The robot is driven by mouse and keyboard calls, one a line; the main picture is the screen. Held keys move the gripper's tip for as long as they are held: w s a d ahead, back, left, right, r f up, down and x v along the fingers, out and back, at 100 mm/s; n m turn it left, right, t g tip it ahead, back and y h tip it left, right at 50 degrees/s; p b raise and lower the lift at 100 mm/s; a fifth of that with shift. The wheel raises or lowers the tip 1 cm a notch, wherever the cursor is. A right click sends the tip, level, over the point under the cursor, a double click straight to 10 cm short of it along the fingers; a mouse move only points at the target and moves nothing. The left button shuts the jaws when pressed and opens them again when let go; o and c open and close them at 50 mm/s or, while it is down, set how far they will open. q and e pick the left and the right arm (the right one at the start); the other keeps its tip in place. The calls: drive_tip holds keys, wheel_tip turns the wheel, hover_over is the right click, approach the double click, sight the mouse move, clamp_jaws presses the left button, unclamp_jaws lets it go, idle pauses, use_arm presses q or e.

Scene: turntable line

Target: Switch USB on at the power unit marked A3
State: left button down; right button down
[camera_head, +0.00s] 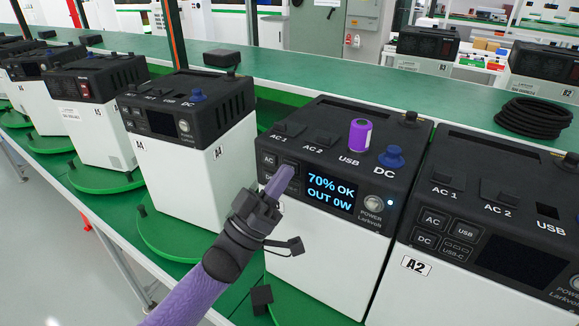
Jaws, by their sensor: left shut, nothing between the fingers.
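The middle power unit (335,262) has a black top on a white body and stands between units marked A4 and A2; its own label is not visible. Its lit screen (331,194) reads "70% OK OUT 0W", and a small light glows by the POWER button (374,202). The AC button (269,160) shows at the panel's left. My left gripper (281,179) is shut and empty, its purple fingertips at the button panel just left of the screen. They cover part of the buttons there. I cannot tell whether they touch. My right gripper is not in view.
A purple can (360,135) and a blue DC plug (391,157) are on the middle unit's top. The A4 unit (180,180) is to the left, the A2 unit (470,285) close on the right. A black cable coil (535,118) lies on the green bench behind.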

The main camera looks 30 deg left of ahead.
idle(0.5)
use_arm(q)
drive_tip(key=shift+s+p, duration=0.5)
drive_tip(key=shift+s, duration=0.2)
drive_tip(key=s, duration=0.1)
drive_tip(key=s+p, duration=0.1)
drive_tip(key=s, duration=0.1)
drive_tip(key=s+p, duration=0.1)
drive_tip(key=s, duration=0.1)
drive_tip(key=shift+a, duration=0.25)
idle(0.4)
